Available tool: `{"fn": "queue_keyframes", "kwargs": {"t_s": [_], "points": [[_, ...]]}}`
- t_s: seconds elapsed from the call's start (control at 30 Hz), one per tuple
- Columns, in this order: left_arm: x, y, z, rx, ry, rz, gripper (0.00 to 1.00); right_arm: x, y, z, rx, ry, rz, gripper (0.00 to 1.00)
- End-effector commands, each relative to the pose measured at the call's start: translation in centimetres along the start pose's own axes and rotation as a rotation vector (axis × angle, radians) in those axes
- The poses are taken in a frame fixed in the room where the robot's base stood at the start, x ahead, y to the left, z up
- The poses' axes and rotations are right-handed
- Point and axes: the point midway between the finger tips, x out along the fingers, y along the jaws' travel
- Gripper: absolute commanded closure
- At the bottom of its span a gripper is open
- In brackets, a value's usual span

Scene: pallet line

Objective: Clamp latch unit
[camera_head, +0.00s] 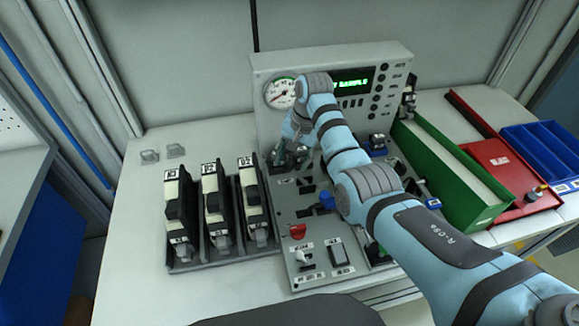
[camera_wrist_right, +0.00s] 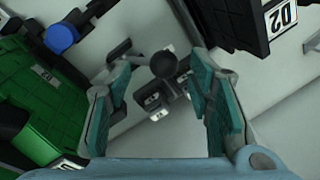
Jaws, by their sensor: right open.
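My right gripper (camera_head: 288,158) is over the panel of the test console (camera_head: 318,262), below the gauge. Its arm hides part of the panel. In the right wrist view the two teal fingers (camera_wrist_right: 162,88) stand apart with a gap between them. A dark ball knob (camera_wrist_right: 163,65) on a clamp-like lever fitting shows in that gap; I cannot tell whether the fingers touch it. Three black-and-white units (camera_head: 215,205) stand upright in a dark rack left of the console. My left gripper is not in view.
A green bin (camera_head: 437,165), a red tray (camera_head: 508,170) and a blue tray (camera_head: 545,145) stand to the right. A gauge (camera_head: 281,92) and a green-text display (camera_head: 352,83) are on the console's back. A black block marked 02 (camera_wrist_right: 262,22) is close to the right finger in the wrist view.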

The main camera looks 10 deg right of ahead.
Motion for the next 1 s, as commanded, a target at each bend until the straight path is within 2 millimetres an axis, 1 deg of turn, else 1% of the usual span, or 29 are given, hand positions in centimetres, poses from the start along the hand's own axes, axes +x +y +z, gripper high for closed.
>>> {"fn": "queue_keyframes", "kwargs": {"t_s": [0.03, 0.1, 0.17, 0.27, 0.47, 0.57, 0.6, 0.77, 1.0], "points": [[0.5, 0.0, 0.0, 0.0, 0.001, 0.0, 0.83, 1.4, 0.1, 0.1, -0.001, -0.003, 0.002, 0.53], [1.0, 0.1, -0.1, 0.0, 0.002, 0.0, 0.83, 2.8, 0.1, 0.1, -0.002, -0.002, 0.002, 0.53], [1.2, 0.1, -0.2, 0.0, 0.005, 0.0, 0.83, 3.5, 0.0, 0.1, -0.002, -0.002, 0.002, 0.53], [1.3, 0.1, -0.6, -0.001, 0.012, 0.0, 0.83, 4.0, -0.1, 0.1, -0.004, 0.0, 0.001, 0.53], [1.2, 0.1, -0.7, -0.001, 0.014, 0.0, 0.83, 3.9, -0.1, 0.1, -0.004, 0.0, 0.0, 0.53], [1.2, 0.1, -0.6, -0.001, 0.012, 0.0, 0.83, 3.9, -0.1, 0.1, -0.004, 0.0, 0.0, 0.67], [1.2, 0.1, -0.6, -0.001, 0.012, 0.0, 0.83, 3.9, -0.1, 0.1, -0.004, 0.0, 0.0, 0.74], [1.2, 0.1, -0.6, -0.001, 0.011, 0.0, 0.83, 3.9, -0.2, 0.1, -0.005, 0.001, -0.002, 0.99], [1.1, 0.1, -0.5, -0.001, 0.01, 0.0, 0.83, 3.8, -0.4, 0.1, -0.007, 0.0, -0.008, 1.0]]}}
